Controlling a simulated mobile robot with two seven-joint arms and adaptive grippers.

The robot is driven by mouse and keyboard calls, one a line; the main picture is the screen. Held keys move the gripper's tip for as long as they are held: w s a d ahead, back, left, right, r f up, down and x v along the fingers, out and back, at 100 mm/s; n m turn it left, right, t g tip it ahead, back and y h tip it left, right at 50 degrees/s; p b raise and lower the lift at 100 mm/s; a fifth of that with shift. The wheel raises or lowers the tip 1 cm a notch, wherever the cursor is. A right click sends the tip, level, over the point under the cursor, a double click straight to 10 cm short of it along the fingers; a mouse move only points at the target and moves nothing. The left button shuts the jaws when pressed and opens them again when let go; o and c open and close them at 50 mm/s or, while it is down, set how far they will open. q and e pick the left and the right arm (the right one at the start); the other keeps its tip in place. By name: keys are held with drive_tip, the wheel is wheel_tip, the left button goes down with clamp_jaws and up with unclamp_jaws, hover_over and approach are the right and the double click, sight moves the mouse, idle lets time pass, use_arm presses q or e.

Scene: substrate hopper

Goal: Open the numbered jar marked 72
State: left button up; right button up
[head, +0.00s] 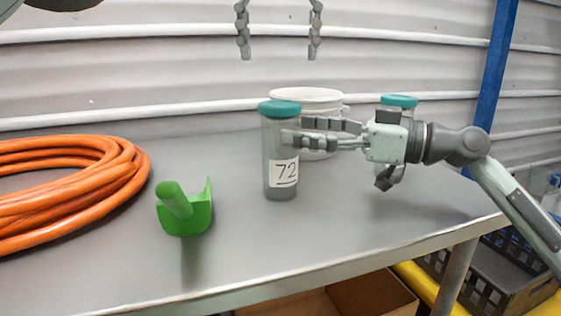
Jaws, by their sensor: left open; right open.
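The jar marked 72 (280,151) stands upright on the metal table, with a teal lid (279,107) on top and a white number label facing me. My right gripper (292,137) reaches in from the right at the jar's upper part, its fingers open. One finger overlaps the jar in the picture; I cannot tell whether it touches. My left gripper (279,48) hangs at the top of the view above the jar, open and empty, fingers pointing down. A second teal-lidded jar (399,101) stands behind my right gripper, mostly hidden, with no number showing.
A white tub (310,96) stands behind the jar. A green scoop (184,211) and a coiled orange hose (65,190) lie to the left. The table's front edge (330,272) runs below. The table (330,230) is clear in front of the jar.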

drive_tip(key=shift+x, duration=2.25)
drive_tip(key=shift+w, duration=0.1)
use_arm(q)
drive_tip(key=shift+w, duration=0.1)
use_arm(e)
clamp_jaws()
use_arm(q)
drive_tip(key=shift+m, duration=0.3)
